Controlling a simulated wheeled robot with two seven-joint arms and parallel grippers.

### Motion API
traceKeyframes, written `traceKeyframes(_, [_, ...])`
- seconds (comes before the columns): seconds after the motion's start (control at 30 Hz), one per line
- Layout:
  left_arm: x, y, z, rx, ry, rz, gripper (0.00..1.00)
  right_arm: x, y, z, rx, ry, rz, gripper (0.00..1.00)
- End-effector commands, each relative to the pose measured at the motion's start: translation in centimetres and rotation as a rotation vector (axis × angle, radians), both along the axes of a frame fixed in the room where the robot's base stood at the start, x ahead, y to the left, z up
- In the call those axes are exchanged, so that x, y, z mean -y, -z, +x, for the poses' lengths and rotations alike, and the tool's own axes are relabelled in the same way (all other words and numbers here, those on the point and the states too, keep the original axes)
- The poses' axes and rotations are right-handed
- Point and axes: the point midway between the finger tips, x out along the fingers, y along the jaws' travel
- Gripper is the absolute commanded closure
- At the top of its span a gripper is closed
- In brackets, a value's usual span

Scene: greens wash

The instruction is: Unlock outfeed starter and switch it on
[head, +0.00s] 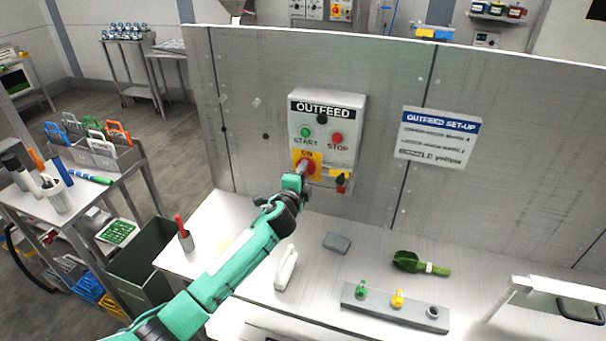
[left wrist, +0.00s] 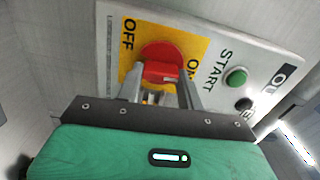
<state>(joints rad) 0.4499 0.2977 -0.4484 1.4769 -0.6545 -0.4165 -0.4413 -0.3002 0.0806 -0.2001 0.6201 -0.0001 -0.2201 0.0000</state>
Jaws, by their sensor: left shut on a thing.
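The outfeed starter (head: 350,118) is a grey box on the upright metal panel, with a green START button (head: 306,132) and a red STOP button (head: 337,139). Its red rotary switch (left wrist: 160,66) sits on a yellow plate (left wrist: 128,62) marked OFF and ON. My left gripper (head: 301,172) is at this switch, its fingers (left wrist: 165,90) shut on the red handle. The fingers partly hide the handle, so I cannot tell its exact angle. A small black and red fitting (head: 341,182) shows at the box's lower right, beside a yellow label. My right gripper is not in view.
A grey rail (head: 375,306) on the white counter carries a green and a yellow key-like piece. A set-up sign (head: 437,137) hangs right of the box.

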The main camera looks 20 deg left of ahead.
Motion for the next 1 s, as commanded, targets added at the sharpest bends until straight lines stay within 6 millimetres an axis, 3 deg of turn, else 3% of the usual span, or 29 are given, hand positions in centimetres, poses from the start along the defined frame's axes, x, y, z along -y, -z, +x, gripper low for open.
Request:
traceKeyframes(0.7, [0.09, 0.12, -0.03, 0.002, 0.002, 0.079, 0.85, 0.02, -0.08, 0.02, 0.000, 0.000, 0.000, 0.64])
traceKeyframes(0.73, [0.08, 0.13, -0.02, 0.002, 0.001, 0.079, 0.61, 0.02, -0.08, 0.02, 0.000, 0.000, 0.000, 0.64])
traceKeyframes(0.83, [0.07, 0.12, -0.02, 0.002, 0.001, 0.079, 0.41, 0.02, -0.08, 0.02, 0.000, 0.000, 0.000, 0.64])
traceKeyframes(1.0, [0.05, 0.09, -0.01, 0.002, 0.001, 0.078, 0.41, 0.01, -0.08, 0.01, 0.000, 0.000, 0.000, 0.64])
